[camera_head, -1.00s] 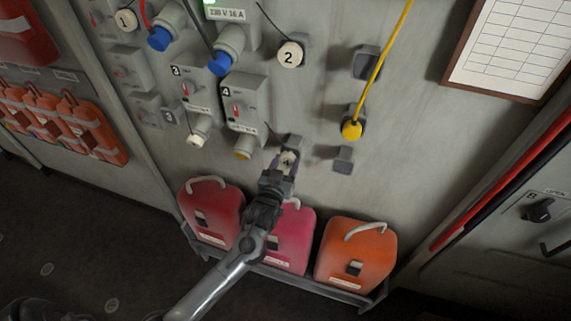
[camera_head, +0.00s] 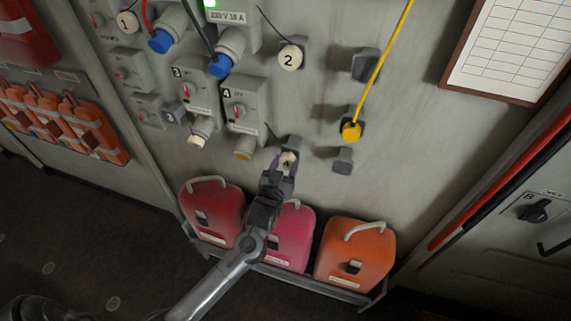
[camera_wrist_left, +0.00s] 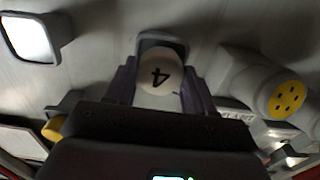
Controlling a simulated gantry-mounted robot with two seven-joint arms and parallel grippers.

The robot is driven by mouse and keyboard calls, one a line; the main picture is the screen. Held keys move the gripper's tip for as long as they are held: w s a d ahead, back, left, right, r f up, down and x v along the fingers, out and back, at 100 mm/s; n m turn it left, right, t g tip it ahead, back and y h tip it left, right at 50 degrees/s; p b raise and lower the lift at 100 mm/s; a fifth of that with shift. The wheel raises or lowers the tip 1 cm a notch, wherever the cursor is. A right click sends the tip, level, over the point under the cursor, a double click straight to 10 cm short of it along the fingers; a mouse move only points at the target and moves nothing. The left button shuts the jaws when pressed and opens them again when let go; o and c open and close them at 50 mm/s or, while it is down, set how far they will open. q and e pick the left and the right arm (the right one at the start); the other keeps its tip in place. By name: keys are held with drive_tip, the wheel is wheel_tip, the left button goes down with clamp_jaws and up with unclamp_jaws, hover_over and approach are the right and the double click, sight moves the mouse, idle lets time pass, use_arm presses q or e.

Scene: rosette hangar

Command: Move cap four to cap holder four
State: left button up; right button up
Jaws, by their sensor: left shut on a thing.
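Cap four (camera_head: 288,159) is a small white cap with a black 4. My left gripper (camera_head: 285,166) is shut on it, at the wall just below and in front of the grey cap holder four (camera_head: 292,141). In the left wrist view, the 4 on the cap (camera_wrist_left: 160,78) faces the camera between the two fingers. The holder (camera_wrist_left: 163,38) shows right behind the cap; whether the cap is seated on it I cannot tell. Socket four (camera_head: 243,155) is to the left, with its yellow face uncovered, also seen in the left wrist view (camera_wrist_left: 287,97). My right gripper is not in view.
Cap two (camera_head: 290,57) sits on its holder above. A yellow plug on a cable (camera_head: 352,130) and an empty grey holder (camera_head: 343,160) are to the right. Red, pink and orange canisters (camera_head: 356,255) stand in a rack below my arm.

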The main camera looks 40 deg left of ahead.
use_arm(q)
drive_tip(key=shift+w+a, duration=0.25)
drive_tip(key=shift+w, duration=0.25)
drive_tip(key=o, duration=1.5)
drive_tip(key=shift+c, duration=0.2)
drive_tip(key=s+d+f+m+g+h, duration=0.2)
drive_tip(key=s+d+f+g, duration=0.25)
drive_tip(key=s, duration=0.65)
drive_tip(key=s+d+f+m+g+h, duration=0.2)
drive_tip(key=s+d+f+g, duration=0.15)
drive_tip(key=s+d, duration=0.45)
drive_tip(key=s+d+f+m+g+h, duration=0.25)
drive_tip(key=s+g, duration=0.25)
drive_tip(key=s, duration=0.8)
wheel_tip(320, 180, up, 20)
drive_tip(key=p, duration=2)
drive_tip(key=shift+s+d+r, duration=0.15)
drive_tip(key=shift+s+d, duration=0.15)
drive_tip(key=shift+d, duration=0.05)
